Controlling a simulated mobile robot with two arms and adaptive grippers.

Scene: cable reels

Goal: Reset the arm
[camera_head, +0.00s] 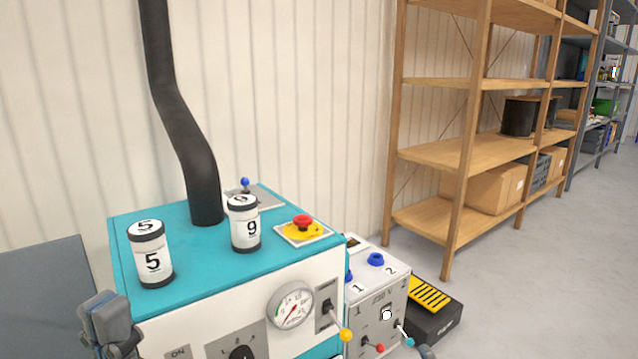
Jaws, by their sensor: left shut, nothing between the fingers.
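My left gripper (110,322) shows at the bottom left, grey, shut and empty. It is in front of the left edge of a teal-topped machine (200,262), apart from the canisters on it. A white canister marked 5 (151,258) stands upright on the teal top at the left. A white canister marked 9 (244,228) stands upright further right.
The machine carries a black pipe (180,120), a red emergency button (303,222), a gauge (290,306) and levers. Beside it are a white control box (372,290) and a black-yellow pedal (430,298). Wooden shelving (455,150) stands behind; the right floor is clear.

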